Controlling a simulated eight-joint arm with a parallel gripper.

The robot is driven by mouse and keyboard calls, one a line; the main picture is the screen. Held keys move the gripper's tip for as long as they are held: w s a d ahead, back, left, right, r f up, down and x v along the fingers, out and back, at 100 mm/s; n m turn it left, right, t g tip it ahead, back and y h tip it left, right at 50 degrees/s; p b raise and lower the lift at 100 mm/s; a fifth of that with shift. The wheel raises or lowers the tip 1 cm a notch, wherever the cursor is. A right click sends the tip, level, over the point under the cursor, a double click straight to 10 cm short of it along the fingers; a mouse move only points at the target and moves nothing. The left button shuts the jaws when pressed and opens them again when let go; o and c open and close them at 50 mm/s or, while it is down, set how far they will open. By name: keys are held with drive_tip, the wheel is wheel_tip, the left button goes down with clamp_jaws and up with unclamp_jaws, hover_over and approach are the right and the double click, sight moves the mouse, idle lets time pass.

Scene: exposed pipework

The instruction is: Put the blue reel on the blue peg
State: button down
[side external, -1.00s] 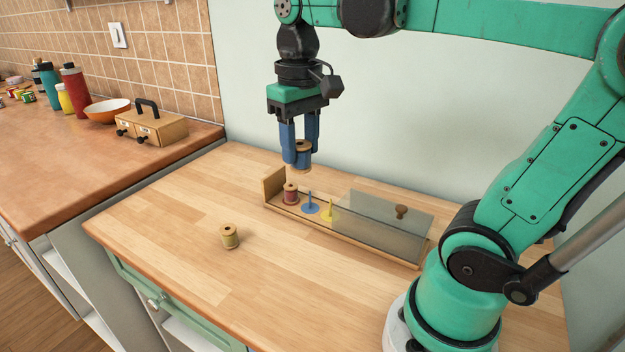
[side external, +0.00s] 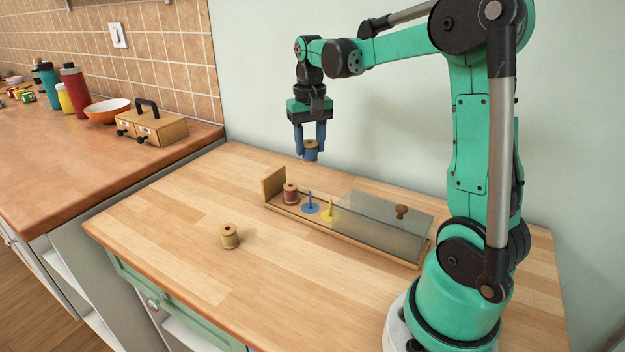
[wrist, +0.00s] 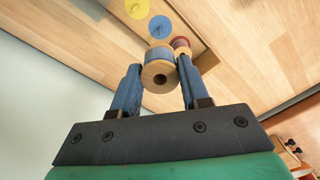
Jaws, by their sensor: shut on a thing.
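My gripper (side external: 310,150) is shut on the blue reel (side external: 310,151), a wooden spool wound with blue. It holds the reel upright in the air above the wooden rack (side external: 274,186). The wrist view shows the reel (wrist: 159,68) between the two blue fingers. The blue peg (side external: 310,205) stands bare on its round blue base in the rack, below the reel. It also shows in the wrist view (wrist: 159,27), beyond the reel. To its left a red reel (side external: 290,194) sits in the rack. To its right a yellow peg (side external: 330,209) stands bare.
A sliding clear cover (side external: 375,222) with a wooden knob (side external: 401,211) lies over the rack's right part. A yellow reel (side external: 229,236) stands on the worktop to the front left. The worktop around it is clear. The rack's end board rises at its left.

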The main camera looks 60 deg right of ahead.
drive_tip(key=shift+f, duration=2.85)
drive_tip(key=shift+f, duration=2.85)
drive_tip(key=shift+c, duration=1.7)
unclamp_jaws()
drive_tip(key=shift+r, duration=2.8)
